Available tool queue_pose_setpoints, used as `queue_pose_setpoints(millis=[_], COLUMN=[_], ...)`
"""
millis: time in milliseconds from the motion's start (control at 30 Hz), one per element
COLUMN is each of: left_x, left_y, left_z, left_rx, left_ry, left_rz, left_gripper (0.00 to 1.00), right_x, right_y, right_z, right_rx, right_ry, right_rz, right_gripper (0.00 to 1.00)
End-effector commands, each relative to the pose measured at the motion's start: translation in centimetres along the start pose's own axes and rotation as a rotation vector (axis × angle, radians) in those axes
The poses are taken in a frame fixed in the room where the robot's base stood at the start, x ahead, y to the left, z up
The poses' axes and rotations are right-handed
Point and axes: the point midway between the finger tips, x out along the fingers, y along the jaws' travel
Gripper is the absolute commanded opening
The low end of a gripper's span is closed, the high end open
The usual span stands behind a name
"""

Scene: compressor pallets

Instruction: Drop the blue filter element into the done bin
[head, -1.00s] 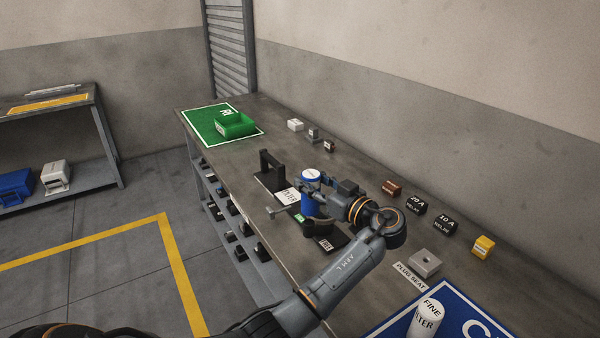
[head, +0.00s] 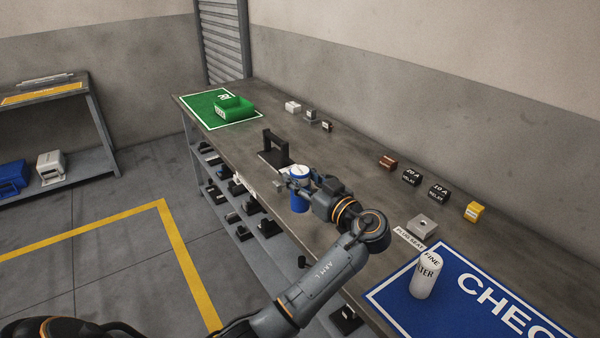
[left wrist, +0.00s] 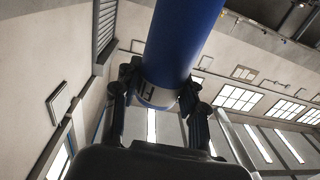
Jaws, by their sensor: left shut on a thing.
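The blue filter element (head: 299,198) is a blue cylinder with a white top, held upright in my left gripper (head: 297,187) near the bench's front edge. In the left wrist view the blue cylinder (left wrist: 184,38) fills the upper middle, between the two fingers of the left gripper (left wrist: 158,92), which are closed on it. The green bin (head: 236,112) stands on a green mat (head: 205,112) at the far left end of the bench, well apart from the gripper. Whether it has anything inside cannot be seen. My right gripper is not in view.
A black upright bracket (head: 274,150) stands between the gripper and the green bin. Small blocks, including a white one (head: 293,106), line the back of the bench. A white filter (head: 425,277) stands on the blue mat (head: 470,310) at right. Open bench surface lies beside the green mat.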

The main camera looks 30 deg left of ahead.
Motion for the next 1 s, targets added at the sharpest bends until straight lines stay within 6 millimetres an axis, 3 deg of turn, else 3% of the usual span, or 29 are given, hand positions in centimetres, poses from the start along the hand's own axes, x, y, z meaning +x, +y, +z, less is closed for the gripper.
queue_pose_setpoints(millis=[267, 700, 1000], left_x=[-3.7, -15.2, -20.1], left_y=[-2.5, -10.0, -13.0], left_z=[1.6, 5.8, 7.6], left_rx=[0.003, 0.010, 0.007], left_ry=[-0.002, -0.003, -0.001], left_rz=[0.194, 0.820, 1.083], left_gripper=[0.09, 0.09, 0.09], right_x=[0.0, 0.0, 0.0], right_y=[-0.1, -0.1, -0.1], right_z=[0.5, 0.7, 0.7], right_rx=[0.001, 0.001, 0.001], right_ry=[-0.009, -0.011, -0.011], right_rz=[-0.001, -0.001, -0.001], right_gripper=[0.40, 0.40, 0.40])
